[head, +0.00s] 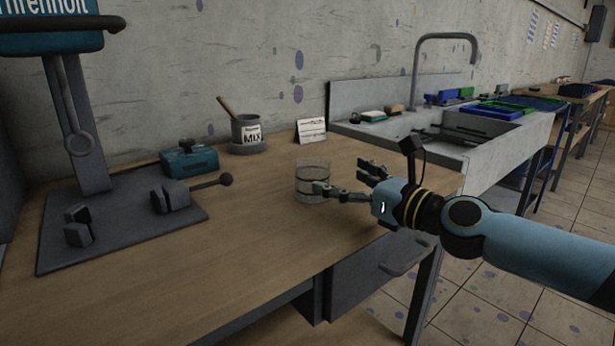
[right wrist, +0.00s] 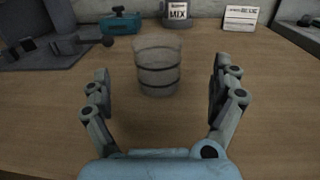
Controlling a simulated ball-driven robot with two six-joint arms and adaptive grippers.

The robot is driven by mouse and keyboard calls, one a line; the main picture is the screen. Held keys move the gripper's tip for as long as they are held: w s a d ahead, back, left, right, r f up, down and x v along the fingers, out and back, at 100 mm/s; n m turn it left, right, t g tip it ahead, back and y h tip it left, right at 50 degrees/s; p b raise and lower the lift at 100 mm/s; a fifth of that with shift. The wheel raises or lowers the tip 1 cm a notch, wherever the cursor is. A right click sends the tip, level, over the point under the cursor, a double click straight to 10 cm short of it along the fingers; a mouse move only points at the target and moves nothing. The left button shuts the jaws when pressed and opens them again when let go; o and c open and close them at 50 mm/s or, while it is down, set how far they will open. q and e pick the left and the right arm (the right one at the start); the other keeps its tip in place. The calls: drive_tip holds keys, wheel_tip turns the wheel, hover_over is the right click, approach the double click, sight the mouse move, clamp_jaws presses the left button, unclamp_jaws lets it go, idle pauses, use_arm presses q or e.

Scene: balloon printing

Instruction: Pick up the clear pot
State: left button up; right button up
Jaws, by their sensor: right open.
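The clear pot (head: 311,180) is a see-through cylinder with dark bands, standing upright on the wooden table (head: 250,255). In the right wrist view the clear pot (right wrist: 158,68) stands ahead of the fingers, roughly midway between them and a little beyond their tips. My right gripper (head: 340,180) is open and empty, just to the right of the pot in the head view. Its two fingers also show spread apart in the right wrist view (right wrist: 160,90). I cannot tell whether a finger touches the pot. My left gripper is not in view.
A grey MIX pot (head: 248,135) with a stick and a white card (head: 311,130) stand behind. A teal box (head: 189,161) and a dark press (head: 120,225) with a ball-ended lever are at left. A sink (head: 450,135) lies to the right. The front tabletop is clear.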

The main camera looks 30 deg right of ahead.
sight(326, 172)
drive_tip(key=w, duration=0.3)
drive_tip(key=shift+a, duration=0.3)
drive_tip(key=shift+w, duration=0.4)
drive_tip(key=w, duration=0.2)
drive_tip(key=w+a, duration=0.1)
drive_tip(key=shift+w+f, duration=0.25)
drive_tip(key=shift+w, duration=0.35)
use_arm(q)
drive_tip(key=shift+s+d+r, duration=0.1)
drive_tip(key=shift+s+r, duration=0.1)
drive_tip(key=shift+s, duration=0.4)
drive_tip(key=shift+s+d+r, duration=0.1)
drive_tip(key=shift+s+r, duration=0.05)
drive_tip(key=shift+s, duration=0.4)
use_arm(e)
drive_tip(key=c, duration=1.1)
